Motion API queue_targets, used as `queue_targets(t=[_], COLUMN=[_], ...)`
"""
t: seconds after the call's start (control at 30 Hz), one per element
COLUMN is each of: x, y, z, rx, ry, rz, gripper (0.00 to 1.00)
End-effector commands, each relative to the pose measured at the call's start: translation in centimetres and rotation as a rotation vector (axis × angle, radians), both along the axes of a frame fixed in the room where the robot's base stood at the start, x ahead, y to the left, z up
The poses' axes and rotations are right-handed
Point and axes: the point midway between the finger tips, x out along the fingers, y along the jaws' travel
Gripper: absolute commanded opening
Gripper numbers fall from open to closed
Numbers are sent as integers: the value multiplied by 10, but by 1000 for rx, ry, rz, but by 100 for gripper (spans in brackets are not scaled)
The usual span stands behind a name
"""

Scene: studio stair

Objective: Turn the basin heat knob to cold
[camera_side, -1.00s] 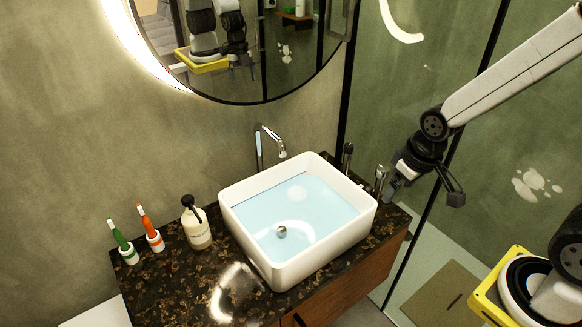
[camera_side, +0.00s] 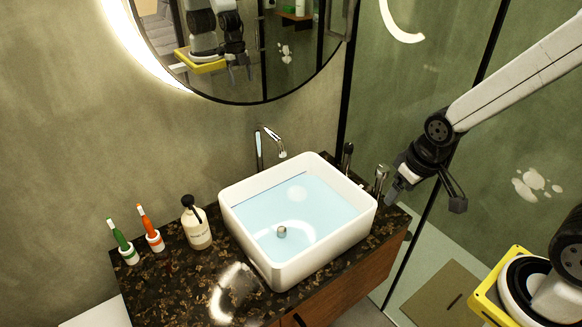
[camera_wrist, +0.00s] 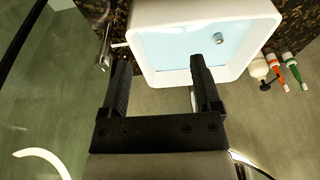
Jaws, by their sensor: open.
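The white square basin (camera_side: 345,228) holds water and stands on the dark stone counter; it also shows in the wrist view (camera_wrist: 150,62). Two upright metal fittings stand at its right: a dark slim one (camera_side: 347,158) behind and a chrome one (camera_side: 380,180) in front. I cannot tell for sure which is the heat knob. A chrome fitting (camera_wrist: 103,52) shows left of my fingers in the wrist view, with a thin pale bar beside it. My gripper (camera_side: 425,200) is open and empty, just right of the chrome fitting. In the wrist view its fingers (camera_wrist: 159,60) are spread before the basin's edge.
The curved faucet (camera_side: 268,145) rises behind the basin. A soap bottle (camera_side: 196,224) and two toothbrushes in cups (camera_side: 150,230) stand at the left of the counter. A glass panel with a black frame (camera_side: 440,170) stands to the right. A round mirror (camera_side: 265,75) hangs above.

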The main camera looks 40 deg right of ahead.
Motion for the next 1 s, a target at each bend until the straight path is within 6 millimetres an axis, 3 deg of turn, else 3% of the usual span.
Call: queue_targets(t=[0.17, 0.37, 0.7, 1.0], x=[27, 80, 175, 241], y=[-7, -26, -73, -124], z=[0, -2, -19, -48], rx=[-1, -6, -17, -28], ry=[-9, -33, -83, -127], rz=[-33, -103, -242, -361], gripper=[81, 81, 81, 81])
